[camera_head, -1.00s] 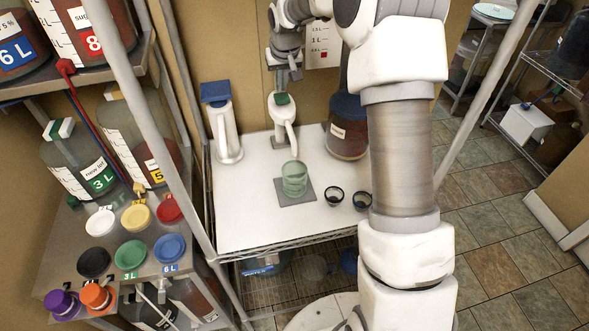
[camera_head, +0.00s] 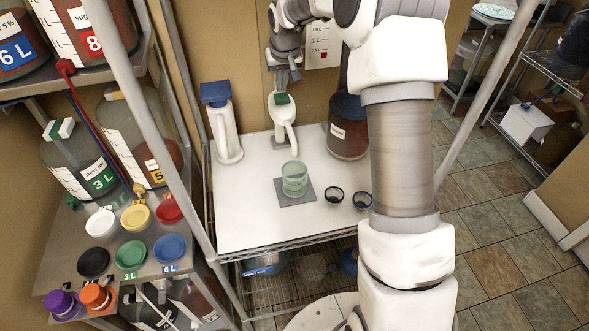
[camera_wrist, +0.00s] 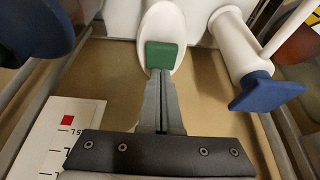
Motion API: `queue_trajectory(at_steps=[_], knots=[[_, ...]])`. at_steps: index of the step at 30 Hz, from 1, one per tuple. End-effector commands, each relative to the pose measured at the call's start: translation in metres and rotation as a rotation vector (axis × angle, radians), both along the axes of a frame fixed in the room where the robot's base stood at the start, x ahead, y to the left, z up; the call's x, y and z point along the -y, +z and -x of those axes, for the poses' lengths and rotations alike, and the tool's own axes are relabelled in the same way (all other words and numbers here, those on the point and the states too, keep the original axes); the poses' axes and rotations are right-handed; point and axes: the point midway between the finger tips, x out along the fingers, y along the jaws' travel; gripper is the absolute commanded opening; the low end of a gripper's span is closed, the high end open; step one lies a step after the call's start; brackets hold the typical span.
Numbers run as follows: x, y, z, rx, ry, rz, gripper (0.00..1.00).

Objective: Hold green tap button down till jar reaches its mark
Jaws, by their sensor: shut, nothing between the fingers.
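The green tap button (camera_head: 282,98) tops a white tap (camera_head: 281,115) at the back of the white table. My gripper (camera_head: 283,84) is shut and empty, its fingertips close above the button. In the wrist view the closed fingertips (camera_wrist: 160,76) reach the near edge of the green button (camera_wrist: 161,55); I cannot tell whether they press it. A clear greenish jar (camera_head: 294,180) stands upright on a grey pad (camera_head: 296,200) below the spout. Its exact liquid level and any mark on it are too small to tell. A card with level marks and a red square (camera_head: 322,47) hangs behind.
A white tap with a blue button (camera_head: 215,95) stands left of the green one. A large dark jug (camera_head: 347,135) stands to the right. Two small dark cups (camera_head: 347,197) sit right of the pad. A shelf with colored lids (camera_head: 130,254) fills the left.

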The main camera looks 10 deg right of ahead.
Motion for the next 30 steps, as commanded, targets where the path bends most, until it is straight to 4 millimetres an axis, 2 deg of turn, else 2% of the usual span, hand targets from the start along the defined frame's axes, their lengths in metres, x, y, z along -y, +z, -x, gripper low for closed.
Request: queue_trajectory(at_steps=[16, 30], knots=[[0.0, -0.001, 0.0, 0.0, 0.0, 0.0, 0.0], [0.0, -0.014, 0.0, 0.0, 0.0, 0.0, 0.0]])
